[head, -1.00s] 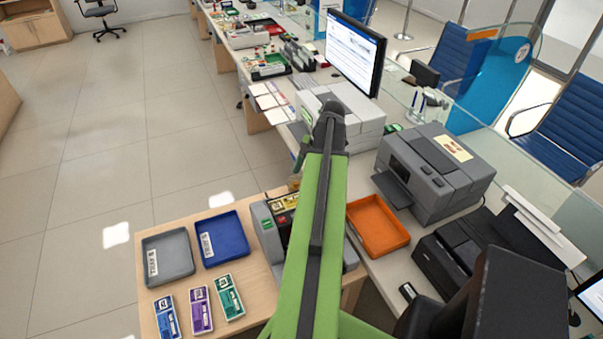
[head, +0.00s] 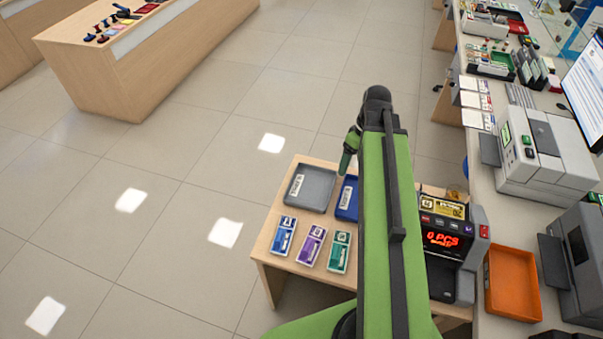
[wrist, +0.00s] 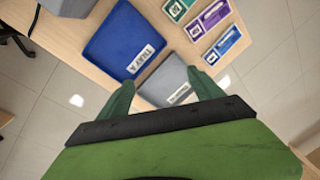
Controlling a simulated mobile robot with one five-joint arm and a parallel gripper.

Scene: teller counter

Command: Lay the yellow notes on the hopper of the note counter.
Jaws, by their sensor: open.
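The yellow notes (head: 442,207) lie on top of the note counter (head: 466,243), at its hopper, in the head view. The counter is grey and black with a red display reading 0 PCS; my arm hides its left part. My gripper (head: 350,148) is above the back of the small wooden table, left of the counter and apart from the notes. In the wrist view my gripper (wrist: 162,80) is open, with nothing between its fingers, above the grey tray (wrist: 165,82) and the blue tray (wrist: 122,40).
Blue, purple and green note bundles (head: 312,245) lie at the table's front left. An orange tray (head: 513,284) sits right of the counter. A grey-white machine (head: 548,150) stands on the teller desk. Floor left of the table is clear.

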